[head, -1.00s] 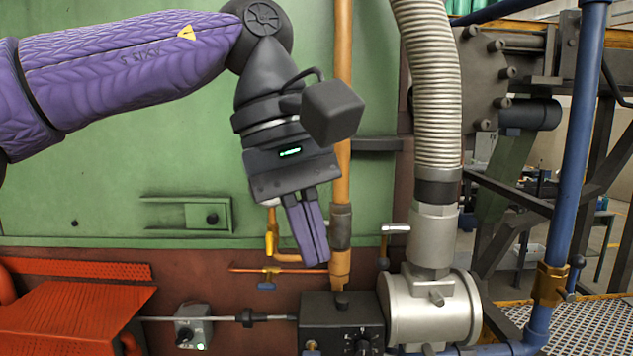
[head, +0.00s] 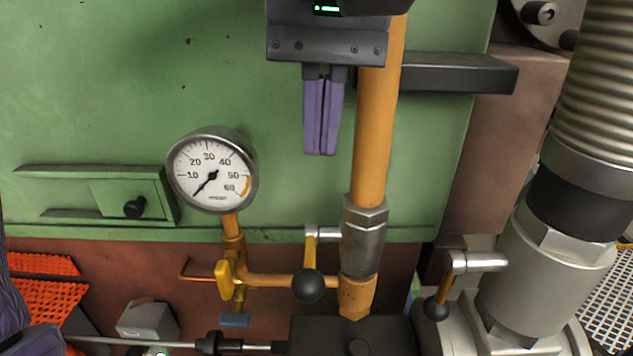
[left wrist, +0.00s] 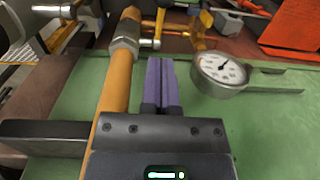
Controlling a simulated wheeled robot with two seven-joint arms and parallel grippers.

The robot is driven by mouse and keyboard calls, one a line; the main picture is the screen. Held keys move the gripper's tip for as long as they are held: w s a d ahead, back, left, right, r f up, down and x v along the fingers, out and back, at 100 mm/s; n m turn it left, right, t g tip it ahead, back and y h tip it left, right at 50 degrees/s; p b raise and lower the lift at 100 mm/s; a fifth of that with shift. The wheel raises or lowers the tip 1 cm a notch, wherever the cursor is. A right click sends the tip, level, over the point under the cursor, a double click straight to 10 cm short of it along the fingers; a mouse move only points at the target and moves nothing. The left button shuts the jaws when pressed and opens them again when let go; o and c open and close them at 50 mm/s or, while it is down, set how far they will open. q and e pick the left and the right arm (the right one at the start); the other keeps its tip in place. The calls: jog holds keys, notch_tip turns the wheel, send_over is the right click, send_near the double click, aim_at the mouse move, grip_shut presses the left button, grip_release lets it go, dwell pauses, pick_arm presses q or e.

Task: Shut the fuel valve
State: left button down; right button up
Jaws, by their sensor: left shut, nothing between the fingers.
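The orange pipe (head: 378,120) runs down to a grey hex fitting (head: 362,240). Beside the fitting, a short lever hangs down from a silver stub (head: 322,234) and ends in a black ball knob (head: 308,286); I take this as the fuel valve's handle, but no label shows. My left gripper (head: 321,152) is shut and empty, pointing down just left of the pipe, above the lever and apart from it. In the left wrist view its purple fingers (left wrist: 160,62) are together beside the pipe (left wrist: 115,85).
A round pressure gauge (head: 212,170) stands left of the gripper. Below it are a yellow cock (head: 225,278) and a blue handle (head: 234,320). A second black-knobbed lever (head: 437,308) is by the grey duct (head: 545,265). A dark bar (head: 450,73) juts out right of the pipe.

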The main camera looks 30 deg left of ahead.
aim_at(312, 268)
pick_arm(q)
jog(key=f, duration=0.6)
jog(key=s+f, duration=0.1)
jog(key=f, duration=0.2)
jog(key=shift+f+b, duration=0.4)
